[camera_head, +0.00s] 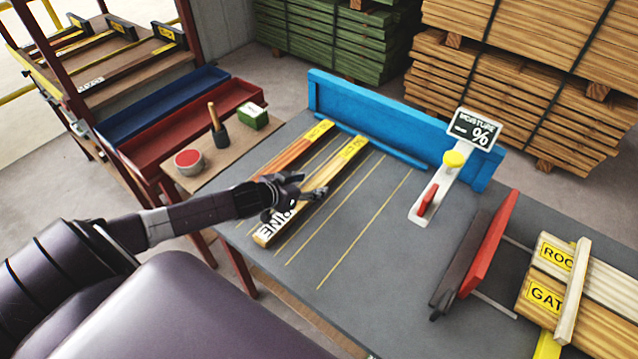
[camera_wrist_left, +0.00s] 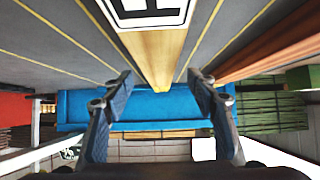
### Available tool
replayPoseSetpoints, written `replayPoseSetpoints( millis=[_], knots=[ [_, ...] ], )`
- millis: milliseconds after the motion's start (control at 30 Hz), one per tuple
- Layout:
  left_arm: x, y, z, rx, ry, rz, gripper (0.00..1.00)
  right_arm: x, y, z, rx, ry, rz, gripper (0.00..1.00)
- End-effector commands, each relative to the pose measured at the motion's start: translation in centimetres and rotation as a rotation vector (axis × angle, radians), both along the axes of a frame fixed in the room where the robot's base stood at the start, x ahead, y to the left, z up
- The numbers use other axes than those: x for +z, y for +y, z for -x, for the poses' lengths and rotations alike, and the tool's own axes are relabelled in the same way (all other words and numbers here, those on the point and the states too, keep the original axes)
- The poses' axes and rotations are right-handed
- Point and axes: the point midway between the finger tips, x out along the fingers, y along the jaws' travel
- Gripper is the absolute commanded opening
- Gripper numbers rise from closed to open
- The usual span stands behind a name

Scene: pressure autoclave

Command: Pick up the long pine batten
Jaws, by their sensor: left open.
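The long pine batten (camera_head: 318,193) lies on the grey table. It is pale wood with a white lettered label at its near end and a yellow label at its far end. My left gripper (camera_head: 308,186) is over the middle of the batten, open and empty. In the left wrist view the batten (camera_wrist_left: 158,55) runs between the two spread fingertips of the left gripper (camera_wrist_left: 160,85). I cannot tell how high the fingertips are above it. The gripper hides part of its middle. My right gripper is not in view.
A reddish batten (camera_head: 293,155) lies close beside it on the left. A blue fence (camera_head: 400,115) bounds the table's far side. A moisture meter stand (camera_head: 437,185) and a red plate (camera_head: 490,245) stand to the right. Yellow-lined table between is clear.

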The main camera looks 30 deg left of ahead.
Motion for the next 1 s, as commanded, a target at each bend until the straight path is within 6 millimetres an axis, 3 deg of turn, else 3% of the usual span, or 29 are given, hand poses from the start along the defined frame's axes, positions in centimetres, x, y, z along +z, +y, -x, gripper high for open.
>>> replayPoseSetpoints(
  millis=[200, 600, 1000],
  knots=[
    [-1.5, -0.3, -2.2, 0.001, -0.001, 0.0, 0.53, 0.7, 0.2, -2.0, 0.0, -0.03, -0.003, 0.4],
    [-2.2, -0.4, -2.9, -0.001, 0.001, 0.0, 0.53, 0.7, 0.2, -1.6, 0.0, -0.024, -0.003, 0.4],
    [-2.2, -0.4, -2.9, -0.001, 0.001, -0.001, 0.1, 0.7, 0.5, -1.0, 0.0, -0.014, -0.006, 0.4]
  ],
)
